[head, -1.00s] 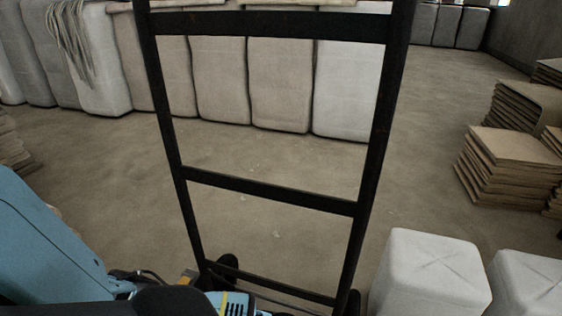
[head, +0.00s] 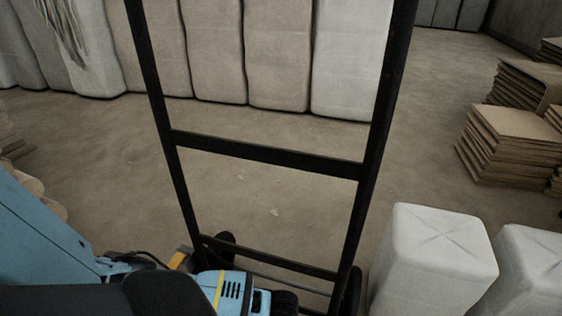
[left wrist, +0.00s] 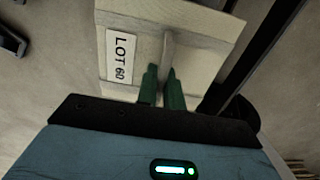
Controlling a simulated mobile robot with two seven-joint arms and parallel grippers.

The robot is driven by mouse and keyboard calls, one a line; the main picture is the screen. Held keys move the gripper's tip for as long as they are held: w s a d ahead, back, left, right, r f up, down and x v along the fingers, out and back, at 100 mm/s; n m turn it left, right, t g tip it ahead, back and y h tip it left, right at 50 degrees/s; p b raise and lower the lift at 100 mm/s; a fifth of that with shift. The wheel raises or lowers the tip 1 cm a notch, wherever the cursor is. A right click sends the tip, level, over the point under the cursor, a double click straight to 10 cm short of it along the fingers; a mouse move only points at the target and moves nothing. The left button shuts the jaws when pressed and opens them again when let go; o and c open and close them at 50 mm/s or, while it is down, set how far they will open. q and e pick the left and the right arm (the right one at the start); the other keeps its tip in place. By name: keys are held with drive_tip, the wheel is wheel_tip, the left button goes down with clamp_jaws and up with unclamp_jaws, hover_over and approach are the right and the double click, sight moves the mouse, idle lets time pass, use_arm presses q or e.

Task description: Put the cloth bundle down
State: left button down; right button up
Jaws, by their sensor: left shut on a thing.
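The cloth bundle (left wrist: 205,45) is a pale, block-shaped package with a "LOT 60" label (left wrist: 121,55) and a narrow raised strip down its middle. It shows in the left wrist view just beyond my left gripper (left wrist: 161,75). The green fingers of that gripper are shut on the bundle at the lower end of the strip. Whether the bundle touches anything below is not clear. In the head view my blue left arm comes in from the lower left; its fingers and the held bundle do not show there. My right gripper is in neither view.
A black ladder-like metal frame (head: 265,155) with wheels stands upright directly ahead. White wrapped bundles (head: 432,265) stand at the lower right. Stacks of brown boards (head: 510,150) are at the right. Tall wrapped bales (head: 215,50) line the back. Open floor (head: 410,150) lies between them.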

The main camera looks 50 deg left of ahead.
use_arm(q)
drive_tip(key=shift+w, duration=0.1)
drive_tip(key=c, duration=1.9)
unclamp_jaws()
drive_tip(key=shift+f, duration=0.15)
drive_tip(key=o, duration=0.4)
drive_tip(key=shift+c, duration=0.2)
